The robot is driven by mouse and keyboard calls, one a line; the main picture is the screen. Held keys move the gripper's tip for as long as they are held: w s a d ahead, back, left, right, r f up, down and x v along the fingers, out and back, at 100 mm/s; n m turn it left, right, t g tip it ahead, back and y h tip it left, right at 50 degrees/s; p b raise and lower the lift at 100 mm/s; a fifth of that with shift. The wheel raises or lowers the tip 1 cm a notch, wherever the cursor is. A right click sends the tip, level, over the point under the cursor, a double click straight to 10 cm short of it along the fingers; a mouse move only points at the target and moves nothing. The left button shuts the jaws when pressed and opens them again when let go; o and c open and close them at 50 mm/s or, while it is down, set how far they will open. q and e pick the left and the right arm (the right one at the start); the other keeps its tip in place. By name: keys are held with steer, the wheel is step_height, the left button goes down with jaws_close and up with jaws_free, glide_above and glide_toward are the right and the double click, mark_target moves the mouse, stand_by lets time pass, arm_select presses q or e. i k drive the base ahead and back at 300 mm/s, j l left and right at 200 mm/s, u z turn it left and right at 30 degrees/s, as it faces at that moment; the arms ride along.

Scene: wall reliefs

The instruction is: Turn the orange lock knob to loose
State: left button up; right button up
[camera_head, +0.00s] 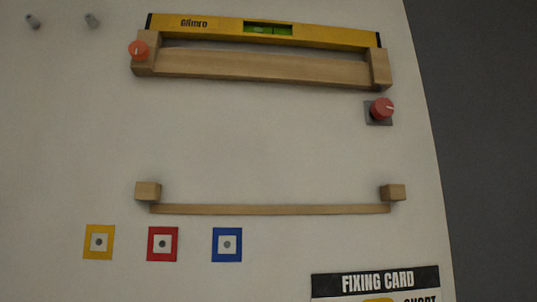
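The orange lock knob (139,50) sits on the left wooden end block of the upper wooden holder (260,68). It is round with a short pale mark that looks about upright. A yellow spirit level (330,33) with a green vial rests along the top of this holder, sloping slightly down to the right. Neither of my grippers is in the head view, and nothing touches the knob.
A red knob (382,109) on a dark plate is below the holder's right end. A lower wooden ledge (270,209) has two end blocks. Yellow (99,229), red (163,230) and blue (227,231) squares and a fixing card (376,282) are below. Two grey pegs (92,20) are upper left.

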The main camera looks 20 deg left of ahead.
mark_target(139, 49)
steer(key=k+j+u, duration=0.45)
steer(key=k, duration=0.15)
steer(key=k+j+u, duration=0.1)
steer(key=u, duration=0.15)
steer(key=k+j+u, duration=0.25)
steer(key=l, duration=0.1)
